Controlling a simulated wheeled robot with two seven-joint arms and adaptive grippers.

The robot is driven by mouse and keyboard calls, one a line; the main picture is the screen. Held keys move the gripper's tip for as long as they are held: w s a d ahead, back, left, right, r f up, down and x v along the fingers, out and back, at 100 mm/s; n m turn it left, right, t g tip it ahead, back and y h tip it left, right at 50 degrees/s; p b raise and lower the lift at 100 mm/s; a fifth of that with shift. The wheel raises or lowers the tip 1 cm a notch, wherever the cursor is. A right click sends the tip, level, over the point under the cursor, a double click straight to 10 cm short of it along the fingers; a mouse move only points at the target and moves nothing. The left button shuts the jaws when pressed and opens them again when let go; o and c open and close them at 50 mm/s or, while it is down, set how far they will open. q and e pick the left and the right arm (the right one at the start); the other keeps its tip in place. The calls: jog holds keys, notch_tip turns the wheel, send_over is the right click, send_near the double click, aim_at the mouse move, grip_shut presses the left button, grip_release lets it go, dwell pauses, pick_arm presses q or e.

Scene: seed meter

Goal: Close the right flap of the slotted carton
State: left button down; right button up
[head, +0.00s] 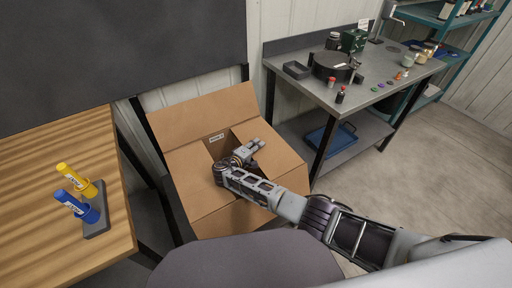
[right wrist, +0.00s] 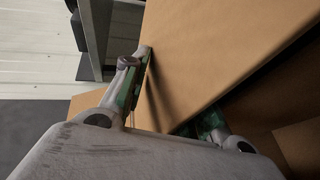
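The slotted carton (head: 183,213) is an open brown cardboard box below the wall panel, with its flaps spread outward and its inside dark. Its right flap (head: 276,152) leans out to the right. My right gripper (head: 256,148) is over the opening, beside the right flap's inner side. In the right wrist view a broad cardboard face (right wrist: 225,45) lies close to the fingers, and one finger casts a shadow on it. The two fingers (right wrist: 172,105) are apart; whether they touch cardboard I cannot tell. My left gripper is out of view.
A wooden table (head: 45,185) at left bears a dark holder (head: 96,222) with a yellow marker (head: 77,179) and a blue one (head: 76,206). A grey workbench (head: 375,90) with small items stands right of the carton. The floor at right is clear.

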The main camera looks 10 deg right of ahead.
dwell(0.4)
jog(key=shift+s+a+r, duration=0.25)
jog(key=shift+s+a, duration=0.15)
jog(key=shift+a, duration=0.05)
jog(key=v, duration=1)
jog(key=shift+s+a, duration=0.15)
jog(key=shift+s, duration=0.15)
jog(key=shift+r, duration=0.15)
